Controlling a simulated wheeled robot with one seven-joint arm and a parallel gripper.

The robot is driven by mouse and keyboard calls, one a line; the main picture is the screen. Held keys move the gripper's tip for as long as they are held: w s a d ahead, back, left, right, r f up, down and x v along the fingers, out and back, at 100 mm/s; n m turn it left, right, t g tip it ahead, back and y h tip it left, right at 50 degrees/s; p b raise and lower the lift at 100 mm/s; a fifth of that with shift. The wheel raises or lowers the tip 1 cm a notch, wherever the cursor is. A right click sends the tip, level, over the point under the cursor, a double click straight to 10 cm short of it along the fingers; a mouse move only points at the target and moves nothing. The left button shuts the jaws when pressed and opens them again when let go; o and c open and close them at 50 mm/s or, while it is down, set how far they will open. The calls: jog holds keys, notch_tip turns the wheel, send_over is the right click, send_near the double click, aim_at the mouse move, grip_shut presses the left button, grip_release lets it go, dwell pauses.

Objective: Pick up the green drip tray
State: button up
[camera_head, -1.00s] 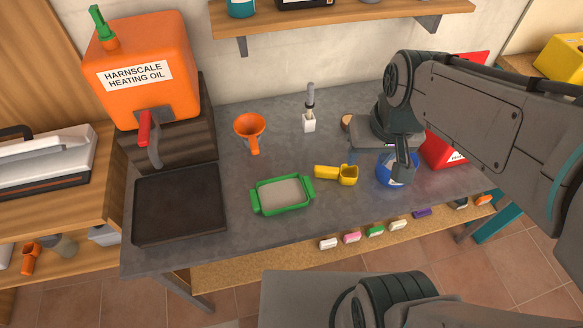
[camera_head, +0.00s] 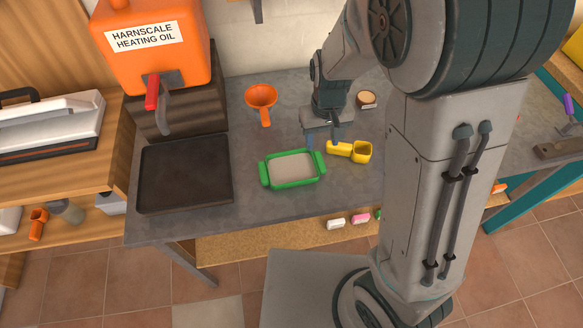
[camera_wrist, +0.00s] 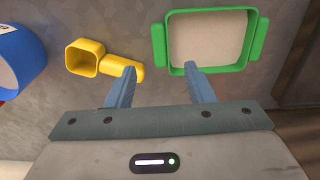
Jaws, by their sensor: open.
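The green drip tray (camera_head: 262,174) lies flat on the grey table, with a handle at each end and a pale beige inside. It also shows in the wrist view (camera_wrist: 176,68), at the upper right. My gripper (camera_head: 322,142) is above the table, just behind and to the right of the tray in the head view. In the wrist view my gripper (camera_wrist: 160,72) is open and empty. One finger points at the handle of the yellow scoop, and the other at the tray's near rim. I cannot tell whether either finger touches anything.
The yellow scoop (camera_head: 340,149) lies close to the tray's right side. A blue round thing (camera_wrist: 18,55) shows at the wrist view's left edge. An orange oil tank (camera_head: 155,50) stands at back left.

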aim_at(319, 160)
notch_tip(319, 160, down, 8)
jog(key=shift+f, duration=0.1)
dwell(0.4)
jog(key=shift+c, duration=0.3)
grip_shut()
